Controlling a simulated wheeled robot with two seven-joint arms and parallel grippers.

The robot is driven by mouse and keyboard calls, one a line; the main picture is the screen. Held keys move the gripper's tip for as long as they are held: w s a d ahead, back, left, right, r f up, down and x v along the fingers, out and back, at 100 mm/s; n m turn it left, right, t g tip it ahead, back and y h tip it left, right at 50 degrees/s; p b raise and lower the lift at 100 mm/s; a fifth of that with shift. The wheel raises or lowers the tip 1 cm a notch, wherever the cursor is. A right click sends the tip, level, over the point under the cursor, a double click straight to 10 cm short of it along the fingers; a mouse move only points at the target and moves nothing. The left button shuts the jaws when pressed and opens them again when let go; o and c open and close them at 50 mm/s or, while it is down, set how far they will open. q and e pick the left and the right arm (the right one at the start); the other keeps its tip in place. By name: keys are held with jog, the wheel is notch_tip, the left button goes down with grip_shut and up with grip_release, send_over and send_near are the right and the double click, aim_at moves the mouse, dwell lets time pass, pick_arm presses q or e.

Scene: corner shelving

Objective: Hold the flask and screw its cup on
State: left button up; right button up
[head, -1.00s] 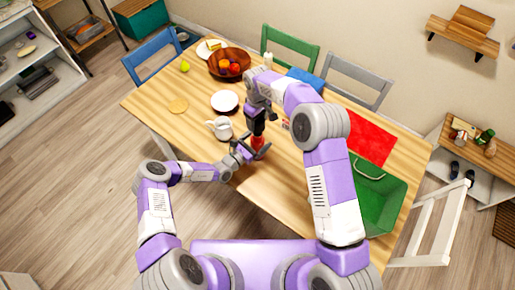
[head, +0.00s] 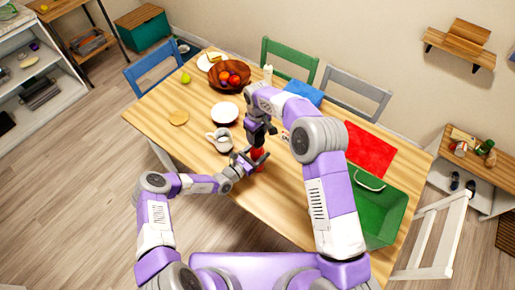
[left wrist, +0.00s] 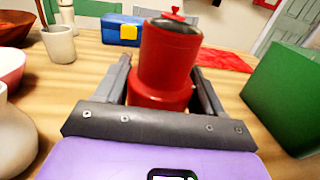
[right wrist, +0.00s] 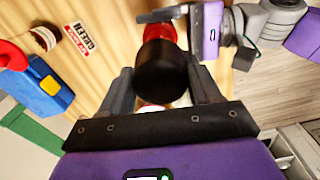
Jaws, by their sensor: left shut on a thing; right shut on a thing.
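The red flask (left wrist: 165,60) stands between the fingers of my left gripper (left wrist: 162,90), which is shut on it. It has a dark top with a small red knob, and no cup sits on it in the left wrist view. My right gripper (right wrist: 163,88) points down and is shut on the black cup (right wrist: 160,70). In the head view the cup is above the flask (head: 258,158), roughly in line with it. The right gripper is out of the left wrist view, so the exact gap is hidden.
A blue box (head: 303,92), a red mat (head: 370,150) and a green bin (head: 383,208) are on the right.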

aim_at(257, 157)
jog(key=shift+f, duration=1.95)
jog(key=shift+f, duration=0.1)
jog(key=shift+f, duration=0.75)
jog(key=shift+f, duration=0.6)
